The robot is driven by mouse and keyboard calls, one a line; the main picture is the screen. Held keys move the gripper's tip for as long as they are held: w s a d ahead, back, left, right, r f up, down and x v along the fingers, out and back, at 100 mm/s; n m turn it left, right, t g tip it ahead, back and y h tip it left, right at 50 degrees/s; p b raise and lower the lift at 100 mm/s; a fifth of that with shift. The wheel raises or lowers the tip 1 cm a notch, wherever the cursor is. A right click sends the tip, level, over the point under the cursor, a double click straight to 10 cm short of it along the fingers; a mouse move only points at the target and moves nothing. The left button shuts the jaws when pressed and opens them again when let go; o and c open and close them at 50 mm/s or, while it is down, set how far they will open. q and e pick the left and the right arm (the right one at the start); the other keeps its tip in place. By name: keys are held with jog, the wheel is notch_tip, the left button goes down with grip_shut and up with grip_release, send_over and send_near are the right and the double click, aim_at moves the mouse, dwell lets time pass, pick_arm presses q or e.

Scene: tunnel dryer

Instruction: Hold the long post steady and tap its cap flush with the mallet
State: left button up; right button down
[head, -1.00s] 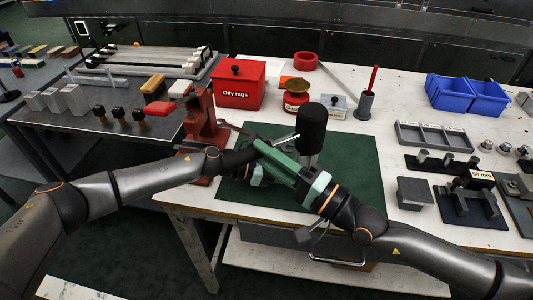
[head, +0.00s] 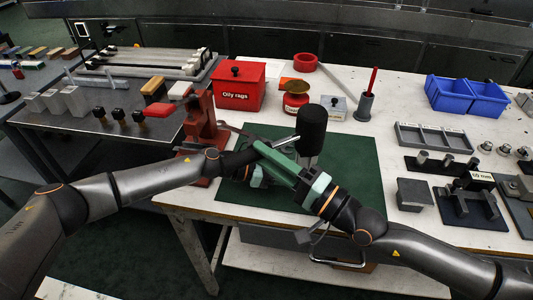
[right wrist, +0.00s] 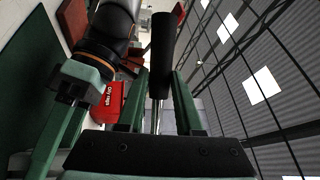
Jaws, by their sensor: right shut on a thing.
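My right gripper (head: 278,157), green, is over the green mat and shut on a grey shaft with a thick black cylinder (head: 312,125) on top. I take this to be the mallet, held nearly upright. In the right wrist view the black cylinder (right wrist: 162,50) lies beyond the fingers, with the shaft between them. My left gripper (head: 257,175) is close by, just left of and partly behind the right one. It also shows at the left of the right wrist view (right wrist: 65,115). Its jaws are mostly hidden. I cannot clearly make out the long post or its cap.
A red vise (head: 203,125) stands left of the green mat (head: 345,195). Behind are a red "Oily rags" box (head: 238,85), a red jar (head: 296,97) and a grey holder (head: 364,105). Blue bins (head: 465,95) and metal fixtures fill the right. The mat's right part is clear.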

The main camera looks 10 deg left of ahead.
jog(key=shift+f, duration=0.4)
jog(key=shift+r, duration=0.95)
jog(key=shift+f, duration=0.9)
jog(key=shift+r, duration=0.95)
